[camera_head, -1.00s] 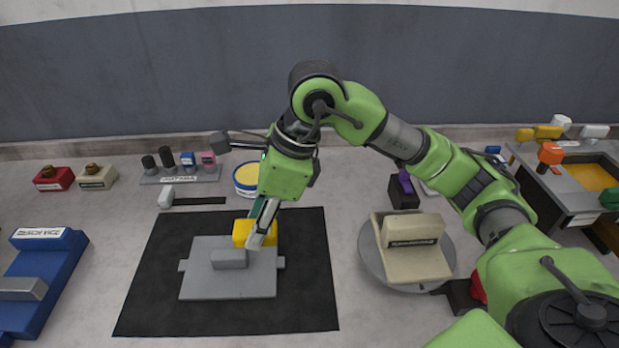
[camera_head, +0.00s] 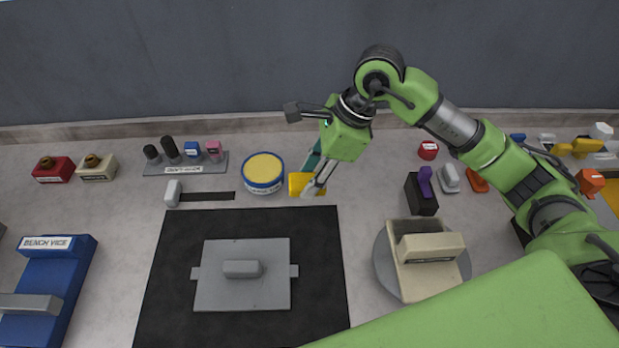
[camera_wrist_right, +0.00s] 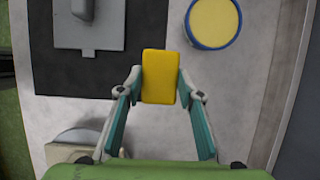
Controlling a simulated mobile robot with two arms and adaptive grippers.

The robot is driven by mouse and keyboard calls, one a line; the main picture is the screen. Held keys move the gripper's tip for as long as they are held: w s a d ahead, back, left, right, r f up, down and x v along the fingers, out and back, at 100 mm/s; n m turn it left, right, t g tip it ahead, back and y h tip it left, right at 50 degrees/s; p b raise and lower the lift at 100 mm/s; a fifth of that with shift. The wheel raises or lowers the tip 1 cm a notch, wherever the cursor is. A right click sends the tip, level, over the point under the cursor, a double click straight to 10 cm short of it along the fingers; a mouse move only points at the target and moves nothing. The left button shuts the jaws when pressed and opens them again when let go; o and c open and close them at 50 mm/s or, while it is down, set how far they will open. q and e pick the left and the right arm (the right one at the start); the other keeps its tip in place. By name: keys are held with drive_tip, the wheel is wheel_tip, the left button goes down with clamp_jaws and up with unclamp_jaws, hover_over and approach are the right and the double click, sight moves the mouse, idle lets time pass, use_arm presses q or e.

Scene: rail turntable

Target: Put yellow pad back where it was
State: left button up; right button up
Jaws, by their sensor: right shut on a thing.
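The yellow pad (camera_head: 300,184) is a small yellow block. My right gripper (camera_head: 315,186) is shut on it and holds it near the back edge of the black mat, just right of a round tin with a yellow top (camera_head: 263,172). The right wrist view shows the yellow pad (camera_wrist_right: 159,77) between the two fingertips of my right gripper (camera_wrist_right: 160,88), clear of the tin (camera_wrist_right: 213,22). Whether the pad touches the surface below is hard to tell. My left gripper is not in view.
A grey plate with a raised block (camera_head: 243,290) lies on the black mat (camera_head: 170,290). A turntable (camera_head: 385,268) bearing a beige object (camera_head: 430,275) stands to the right. A labelled rack (camera_head: 160,168), a purple-and-black item (camera_head: 420,195) and a blue bench vice (camera_head: 60,270) stand around. Bare surface shows right of the tin.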

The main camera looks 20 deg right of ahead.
sight(309, 177)
drive_tip(key=w+f, duration=0.2)
drive_tip(key=f, duration=0.1)
drive_tip(key=w+f+p, duration=0.1)
drive_tip(key=shift+w+d+f, duration=0.25)
drive_tip(key=shift+d+f, duration=0.05)
drive_tip(key=shift+d, duration=0.1)
drive_tip(key=shift+w+d+f, duration=0.1)
drive_tip(key=shift+w+f, duration=0.2)
drive_tip(key=shift+f, duration=0.2)
wheel_tip(309, 177, down, 2)
drive_tip(key=shift+f+p, duration=0.1)
drive_tip(key=shift+p, duration=0.95)
drive_tip(key=shift+f, duration=0.3)
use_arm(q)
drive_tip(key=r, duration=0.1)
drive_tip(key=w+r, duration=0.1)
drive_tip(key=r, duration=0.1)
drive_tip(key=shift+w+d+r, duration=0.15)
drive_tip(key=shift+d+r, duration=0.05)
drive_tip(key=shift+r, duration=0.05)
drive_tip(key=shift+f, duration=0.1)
use_arm(e)
drive_tip(key=shift+f, duration=0.1)
drive_tip(key=shift+f+b, duration=0.15)
drive_tip(key=shift+b, duration=0.2)
drive_tip(key=o, duration=1)
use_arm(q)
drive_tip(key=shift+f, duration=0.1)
